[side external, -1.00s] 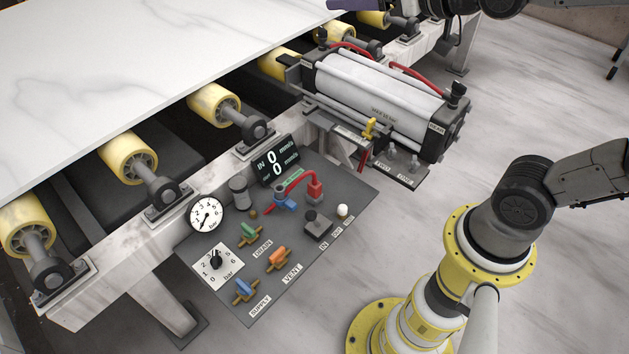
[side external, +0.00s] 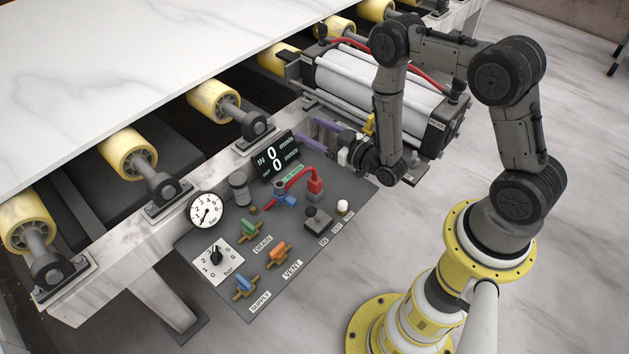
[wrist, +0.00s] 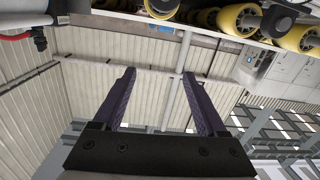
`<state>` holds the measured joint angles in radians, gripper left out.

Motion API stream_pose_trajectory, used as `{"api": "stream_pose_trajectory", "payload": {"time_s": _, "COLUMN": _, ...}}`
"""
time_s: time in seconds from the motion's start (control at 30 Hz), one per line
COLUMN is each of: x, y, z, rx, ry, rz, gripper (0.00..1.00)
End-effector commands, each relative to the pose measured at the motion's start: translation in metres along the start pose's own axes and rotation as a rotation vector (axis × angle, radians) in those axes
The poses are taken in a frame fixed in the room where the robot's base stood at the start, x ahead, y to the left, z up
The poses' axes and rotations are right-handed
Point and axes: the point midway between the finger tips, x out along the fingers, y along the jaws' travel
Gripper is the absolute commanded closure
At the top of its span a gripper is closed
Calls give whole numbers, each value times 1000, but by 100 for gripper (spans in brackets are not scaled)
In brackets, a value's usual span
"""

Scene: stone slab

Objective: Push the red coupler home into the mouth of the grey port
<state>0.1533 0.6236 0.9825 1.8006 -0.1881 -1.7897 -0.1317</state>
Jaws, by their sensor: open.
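The red coupler (side external: 315,187) stands on the dark control panel at the end of a curved red hose, which runs left to a blue fitting (side external: 285,194). A small grey piece that looks like the port (side external: 313,198) shows just under the coupler. How far the coupler sits in it I cannot tell. My gripper (side external: 304,130) is open and empty in the side view, above and behind the coupler, with its purple fingers pointing left toward the rail. In the wrist view my gripper (wrist: 158,73) has its fingers apart with nothing between them. The coupler is not in that view.
A gauge (side external: 205,211), a speed display (side external: 277,158), a dial (side external: 215,257) and several coloured valve handles crowd the panel. A black-topped lever block (side external: 318,218) and a white knob (side external: 342,207) stand near the coupler. A large cylinder (side external: 350,85) lies behind my arm.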

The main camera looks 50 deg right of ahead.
Motion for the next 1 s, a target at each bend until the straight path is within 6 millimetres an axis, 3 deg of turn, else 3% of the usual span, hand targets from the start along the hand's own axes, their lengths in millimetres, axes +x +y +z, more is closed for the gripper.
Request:
{"api": "stream_pose_trajectory", "payload": {"time_s": 0.03, "x": -20, "y": -3, "z": 37, "rx": 18, "ry": -59, "rz": 3, "gripper": 25}}
{"api": "stream_pose_trajectory", "payload": {"time_s": 0.2, "x": -78, "y": -14, "z": 120, "rx": 63, "ry": -244, "rz": 6, "gripper": 25}}
{"api": "stream_pose_trajectory", "payload": {"time_s": 0.3, "x": -102, "y": -18, "z": 146, "rx": 80, "ry": -317, "rz": 10, "gripper": 25}}
{"api": "stream_pose_trajectory", "payload": {"time_s": 0.4, "x": -112, "y": -20, "z": 157, "rx": 87, "ry": -348, "rz": 12, "gripper": 25}}
{"api": "stream_pose_trajectory", "payload": {"time_s": 0.53, "x": -102, "y": -18, "z": 162, "rx": 88, "ry": -351, "rz": 15, "gripper": 25}}
{"api": "stream_pose_trajectory", "payload": {"time_s": 0.8, "x": -54, "y": -19, "z": 180, "rx": 87, "ry": -350, "rz": 14, "gripper": 25}}
{"api": "stream_pose_trajectory", "payload": {"time_s": 1.0, "x": -35, "y": -18, "z": 188, "rx": 89, "ry": -352, "rz": 15, "gripper": 25}}
